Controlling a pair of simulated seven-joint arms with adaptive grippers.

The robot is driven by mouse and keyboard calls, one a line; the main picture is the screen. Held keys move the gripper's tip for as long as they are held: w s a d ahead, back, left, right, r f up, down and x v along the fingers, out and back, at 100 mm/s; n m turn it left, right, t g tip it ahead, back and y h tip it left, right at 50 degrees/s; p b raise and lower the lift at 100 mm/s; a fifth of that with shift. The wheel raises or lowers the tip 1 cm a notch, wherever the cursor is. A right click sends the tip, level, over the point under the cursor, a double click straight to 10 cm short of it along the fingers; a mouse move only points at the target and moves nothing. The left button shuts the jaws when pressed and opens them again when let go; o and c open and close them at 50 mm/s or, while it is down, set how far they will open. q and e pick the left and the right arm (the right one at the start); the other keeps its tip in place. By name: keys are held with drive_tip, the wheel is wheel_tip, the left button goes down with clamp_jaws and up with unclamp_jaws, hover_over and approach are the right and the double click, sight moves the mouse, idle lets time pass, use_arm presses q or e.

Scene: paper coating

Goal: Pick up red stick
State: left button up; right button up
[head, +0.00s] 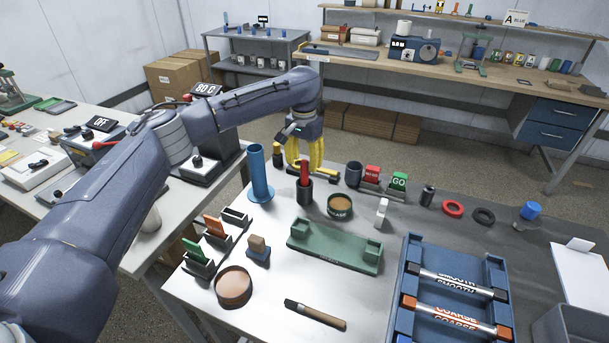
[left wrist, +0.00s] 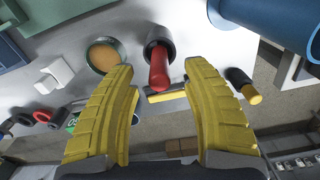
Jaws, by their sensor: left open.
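The red stick (head: 304,172) stands upright in a small dark cup (head: 304,191) on the table, beside a tall blue cylinder (head: 260,174). My left gripper (head: 305,163) is over the cup, its yellow fingers open and pointing down near the stick's upper end. In the left wrist view the red stick (left wrist: 160,72) shows between the two spread fingertips, with visible gaps on both sides. The stick's lower end is hidden inside the cup. My right gripper is not in view.
A dark grey cup (head: 354,174), the red and green signs (head: 398,181) and a round brown-filled dish (head: 340,206) stand to the right. A green tray (head: 335,252) lies nearer, and a blue rack (head: 408,262) holds two rollers.

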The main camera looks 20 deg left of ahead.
sight(305, 173)
use_arm(q)
drive_tip(key=shift+w+f, duration=0.1)
drive_tip(key=shift+f, duration=2.3)
clamp_jaws()
